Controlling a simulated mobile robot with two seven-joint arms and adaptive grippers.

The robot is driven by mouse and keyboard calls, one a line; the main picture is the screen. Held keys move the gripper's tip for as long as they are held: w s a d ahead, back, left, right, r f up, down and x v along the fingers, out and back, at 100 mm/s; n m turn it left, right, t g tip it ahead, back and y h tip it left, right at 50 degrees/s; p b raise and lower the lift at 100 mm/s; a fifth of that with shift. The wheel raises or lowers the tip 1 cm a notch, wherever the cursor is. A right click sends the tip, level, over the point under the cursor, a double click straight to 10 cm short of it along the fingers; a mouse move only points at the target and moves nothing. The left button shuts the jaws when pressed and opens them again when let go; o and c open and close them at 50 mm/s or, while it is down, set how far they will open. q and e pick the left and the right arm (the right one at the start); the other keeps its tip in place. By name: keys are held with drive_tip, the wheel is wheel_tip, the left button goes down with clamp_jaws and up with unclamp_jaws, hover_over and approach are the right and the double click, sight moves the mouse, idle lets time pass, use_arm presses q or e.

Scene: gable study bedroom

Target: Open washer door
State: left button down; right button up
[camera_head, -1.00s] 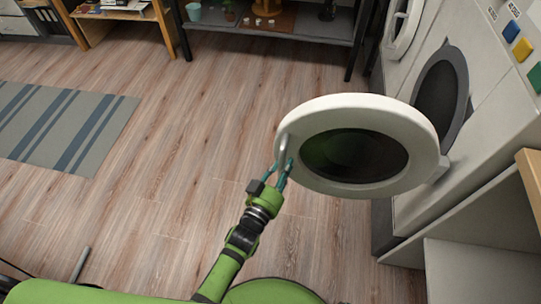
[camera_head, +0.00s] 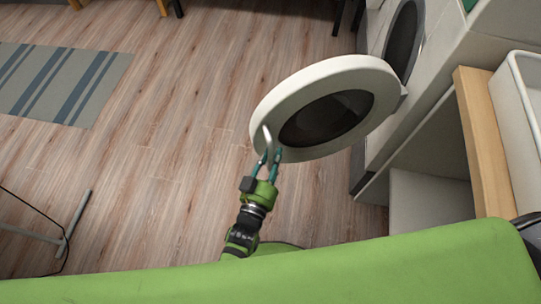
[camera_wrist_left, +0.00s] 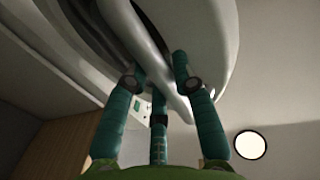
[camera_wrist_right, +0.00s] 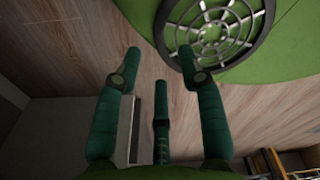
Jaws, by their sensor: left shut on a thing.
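The washer door (camera_head: 262,103), a white ring with dark glass, stands swung wide out from the washer (camera_head: 437,30) in the head view. Its hinge side is at the right, by the dark round opening (camera_head: 402,38). My left gripper (camera_head: 268,158) is shut on the door's handle (camera_head: 267,137) at the near left of the ring. In the left wrist view its teal fingers (camera_wrist_left: 158,75) close around the pale handle (camera_wrist_left: 172,88). My right gripper (camera_wrist_right: 166,65) shows only in its own wrist view, with fingers apart and nothing between them.
A wooden-edged shelf (camera_head: 483,140) with a white bin (camera_head: 525,95) stands at the right, beside the washer. A grey striped rug (camera_head: 60,85) lies at the left. A grey metal stand leg (camera_head: 76,222) is at the lower left. The wood floor between is clear.

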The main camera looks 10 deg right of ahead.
use_arm(q)
drive_tip(key=shift+d, duration=0.1)
use_arm(e)
drive_tip(key=shift+w, duration=0.5)
use_arm(q)
drive_tip(key=c, duration=1)
unclamp_jaws()
drive_tip(key=shift+s, duration=0.25)
drive_tip(key=v, duration=1.1)
drive_tip(key=shift+s, duration=0.2)
use_arm(e)
drive_tip(key=shift+s, duration=0.2)
